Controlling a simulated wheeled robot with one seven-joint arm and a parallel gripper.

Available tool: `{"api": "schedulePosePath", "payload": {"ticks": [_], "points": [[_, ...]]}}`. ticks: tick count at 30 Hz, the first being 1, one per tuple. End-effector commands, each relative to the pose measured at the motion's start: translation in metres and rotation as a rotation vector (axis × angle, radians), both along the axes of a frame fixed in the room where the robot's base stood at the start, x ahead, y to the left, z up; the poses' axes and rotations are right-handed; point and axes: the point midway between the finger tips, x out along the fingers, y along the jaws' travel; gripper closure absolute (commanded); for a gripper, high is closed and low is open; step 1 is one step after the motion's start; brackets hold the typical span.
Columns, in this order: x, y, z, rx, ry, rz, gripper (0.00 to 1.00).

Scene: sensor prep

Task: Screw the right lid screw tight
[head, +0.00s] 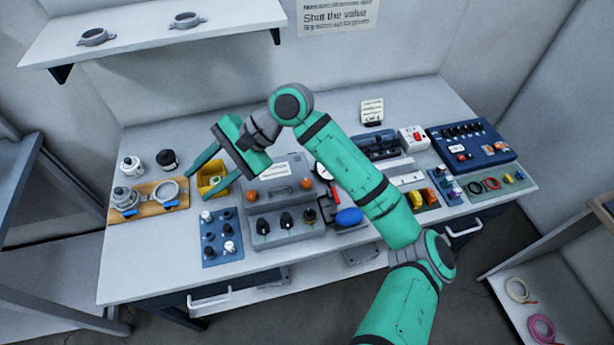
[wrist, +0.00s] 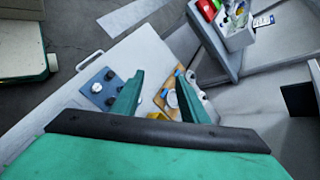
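An orange knob (head: 306,185) at the lid's right end looks like the right lid screw. A matching orange knob (head: 251,196) sits at the left end. How tight either is cannot be told. My gripper (head: 206,181) is open and empty, up and left of the box, with its fingers over a yellow bin (head: 221,188). The wrist view shows the spread fingers (wrist: 160,75) with nothing between them. The lid and its screws do not show there.
A blue panel with knobs (head: 208,240) lies left of the box. A wooden board (head: 148,206) with metal fittings is at far left. My arm passes over the bench right of the box, near a blue oval object (head: 349,216). A blue switch box (head: 472,146) stands at right.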

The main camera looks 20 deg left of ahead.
Motion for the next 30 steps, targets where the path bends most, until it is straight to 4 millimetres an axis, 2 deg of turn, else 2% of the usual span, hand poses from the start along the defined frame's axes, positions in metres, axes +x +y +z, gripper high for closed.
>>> {"api": "schedulePosePath", "payload": {"ticks": [3,7,12,15,18,23,30], "points": [[0.038,-0.032,-0.019,-0.158,-0.18,0.031,0.6],[0.081,-0.075,-0.03,-0.334,-0.349,0.069,0.6],[0.128,-0.13,-0.028,-0.541,-0.507,0.112,0.6],[0.146,-0.154,-0.023,-0.625,-0.561,0.13,0.6],[0.156,-0.17,-0.019,-0.678,-0.591,0.139,0.6],[0.161,-0.177,-0.024,-0.703,-0.603,0.146,0.6],[0.16,-0.176,-0.06,-0.7,-0.6,0.147,0.6]]}}
